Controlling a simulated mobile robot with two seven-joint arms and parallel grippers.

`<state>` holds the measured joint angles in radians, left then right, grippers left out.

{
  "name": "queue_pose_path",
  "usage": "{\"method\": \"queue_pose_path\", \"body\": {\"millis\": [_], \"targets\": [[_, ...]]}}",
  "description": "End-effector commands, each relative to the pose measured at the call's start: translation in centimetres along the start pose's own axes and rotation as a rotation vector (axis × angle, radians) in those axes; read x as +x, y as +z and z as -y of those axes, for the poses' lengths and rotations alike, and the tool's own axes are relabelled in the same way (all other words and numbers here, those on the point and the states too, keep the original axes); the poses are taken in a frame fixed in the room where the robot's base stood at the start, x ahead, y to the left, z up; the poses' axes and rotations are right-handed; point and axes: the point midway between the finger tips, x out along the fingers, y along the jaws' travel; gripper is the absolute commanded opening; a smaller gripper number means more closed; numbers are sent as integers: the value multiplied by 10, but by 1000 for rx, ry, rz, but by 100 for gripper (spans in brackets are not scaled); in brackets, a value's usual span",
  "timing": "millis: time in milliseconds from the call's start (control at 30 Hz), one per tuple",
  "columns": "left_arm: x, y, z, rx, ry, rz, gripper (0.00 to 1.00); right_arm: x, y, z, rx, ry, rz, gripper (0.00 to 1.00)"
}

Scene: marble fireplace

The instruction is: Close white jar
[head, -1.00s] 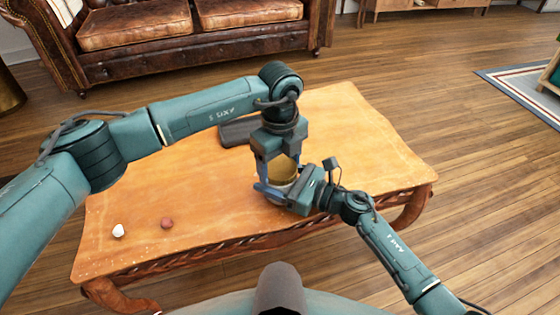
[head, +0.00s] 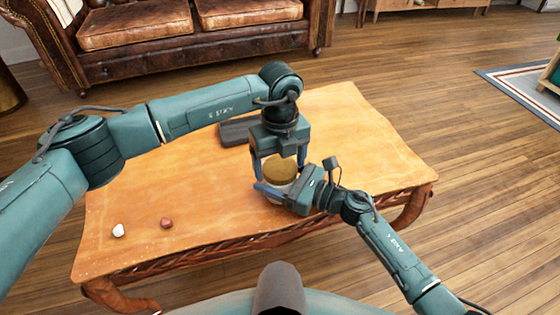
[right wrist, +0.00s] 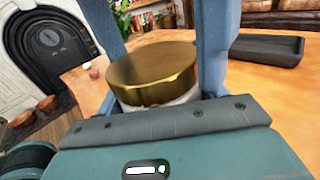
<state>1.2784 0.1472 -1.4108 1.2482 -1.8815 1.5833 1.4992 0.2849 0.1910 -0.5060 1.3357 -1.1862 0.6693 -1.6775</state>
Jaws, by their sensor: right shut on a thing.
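The white jar (right wrist: 183,99) stands at the table's near edge, mostly hidden by my right gripper. Its gold lid (head: 281,171) sits on top of it, and fills the middle of the right wrist view (right wrist: 152,75). The lid looks about level; whether it is fully seated I cannot tell. My right gripper (head: 277,192) is shut on the jar's body from the right. My left gripper (head: 279,163) points down from above, its fingers apart on either side of the lid, with gaps showing beside it.
The wooden table (head: 180,190) carries a dark tray (head: 236,131) behind the jar. A small white object (head: 118,231) and a small reddish one (head: 166,223) lie at the front left. The table's right side is clear. A leather sofa (head: 140,25) stands behind.

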Motion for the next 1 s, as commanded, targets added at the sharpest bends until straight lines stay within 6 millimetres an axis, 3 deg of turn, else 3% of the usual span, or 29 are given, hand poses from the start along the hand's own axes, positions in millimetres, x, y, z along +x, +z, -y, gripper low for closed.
{"method": "queue_pose_path", "body": {"millis": [133,433,800,1000], "targets": [[0,0,0,-1,0,0,93,0,0,0,1,1,-1,6],[-3,0,1,0,-3,0,93,0,0,-1,0,1,-1,6],[-44,0,0,-1,-1,0,93,0,-1,-1,1,2,-1,6],[-45,0,0,-2,0,0,93,0,0,-1,1,1,0,6]]}}
